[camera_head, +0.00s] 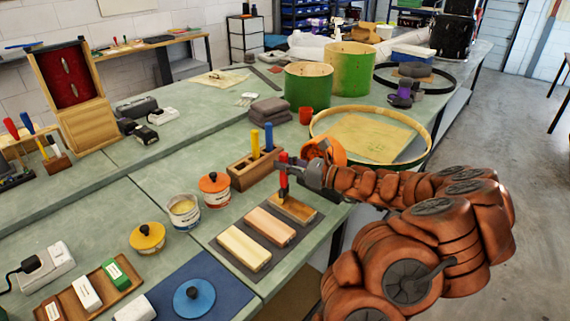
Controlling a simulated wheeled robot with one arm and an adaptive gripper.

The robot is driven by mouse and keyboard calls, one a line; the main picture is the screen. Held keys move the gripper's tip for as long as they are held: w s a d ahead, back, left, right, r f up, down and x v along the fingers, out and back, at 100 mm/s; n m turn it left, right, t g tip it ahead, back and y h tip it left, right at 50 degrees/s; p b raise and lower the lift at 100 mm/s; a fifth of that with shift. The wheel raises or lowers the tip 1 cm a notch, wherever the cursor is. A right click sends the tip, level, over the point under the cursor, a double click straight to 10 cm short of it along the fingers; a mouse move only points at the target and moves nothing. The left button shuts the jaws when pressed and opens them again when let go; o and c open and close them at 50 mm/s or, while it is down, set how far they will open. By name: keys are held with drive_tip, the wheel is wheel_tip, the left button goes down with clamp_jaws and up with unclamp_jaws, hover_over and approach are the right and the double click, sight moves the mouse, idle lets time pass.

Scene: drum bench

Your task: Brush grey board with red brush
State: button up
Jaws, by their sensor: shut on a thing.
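My gripper (294,170) is shut on the red brush (284,178), which stands nearly upright with its dark bristles down. The bristle end is over the left part of a brown wooden block (298,210); I cannot tell whether it touches. This block lies on a dark grey panel (312,222). A pinkish block (269,226) and a pale yellow block (244,247) lie in a row with it, also on grey panels. I cannot tell which of these is meant by the grey board.
A wooden brush holder (242,177) with blue and yellow brushes stands just behind. A hoop (424,145) lies behind my gripper, near the bench's right edge.

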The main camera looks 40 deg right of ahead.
drive_tip(key=shift+w, duration=0.1)
drive_tip(key=shift+d+p+x, duration=0.25)
drive_tip(key=shift+p+x, duration=0.1)
drive_tip(key=shift+x, duration=1.05)
drive_tip(key=shift+w, duration=0.1)
wheel_tip(320, 180, up, 6)
drive_tip(key=p, duration=0.4)
idle(0.4)
idle(0.5)
